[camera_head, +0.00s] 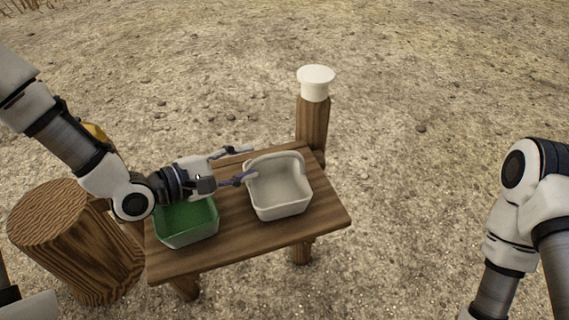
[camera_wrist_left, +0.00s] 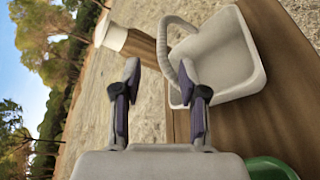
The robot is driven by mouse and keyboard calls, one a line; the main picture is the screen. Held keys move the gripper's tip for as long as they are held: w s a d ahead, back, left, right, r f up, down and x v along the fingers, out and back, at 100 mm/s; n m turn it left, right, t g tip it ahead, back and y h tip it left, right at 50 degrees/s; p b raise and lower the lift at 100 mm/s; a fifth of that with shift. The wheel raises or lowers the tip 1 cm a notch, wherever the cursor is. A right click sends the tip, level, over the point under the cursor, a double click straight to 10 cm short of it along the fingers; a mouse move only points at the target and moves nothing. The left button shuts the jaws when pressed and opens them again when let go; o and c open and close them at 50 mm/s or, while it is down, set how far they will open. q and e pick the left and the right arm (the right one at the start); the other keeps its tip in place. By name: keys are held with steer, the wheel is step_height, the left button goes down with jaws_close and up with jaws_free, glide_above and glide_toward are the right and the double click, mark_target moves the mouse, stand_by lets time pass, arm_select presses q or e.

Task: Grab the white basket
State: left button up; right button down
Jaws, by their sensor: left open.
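The white basket (camera_head: 280,196) stands upright on the right part of a small wooden table, and it also shows in the wrist view (camera_wrist_left: 232,60). Its curved handle (camera_wrist_left: 166,45) rises at the side nearest my left gripper. My left gripper (camera_head: 249,163) is open, with its fingers at the basket's left rim; it also shows in the wrist view (camera_wrist_left: 160,72). One finger is close to the handle; I cannot tell whether they touch. Nothing is clearly held. My right arm is at the right, but its gripper is outside the view.
A green basket (camera_head: 188,238) stands on the left part of the wooden table (camera_head: 236,232), partly under my left arm. A wooden post with a white top (camera_head: 316,82) stands behind the table. A log stump (camera_head: 70,245) is at the left. Bare ground lies to the right.

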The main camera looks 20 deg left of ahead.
mark_target(272, 159)
arm_select(q)
steer(key=shift+d+r, duration=0.2)
steer(key=shift+d, duration=0.65)
steer(key=shift+w+d, duration=0.15)
steer(key=shift+d, duration=0.05)
steer(key=x, duration=0.5)
steer(key=shift+f, duration=0.2)
steer(key=shift+d, duration=0.2)
steer(key=shift+a, duration=0.15)
steer(key=shift+w, duration=0.1)
steer(key=c, duration=0.5)
jaws_close()
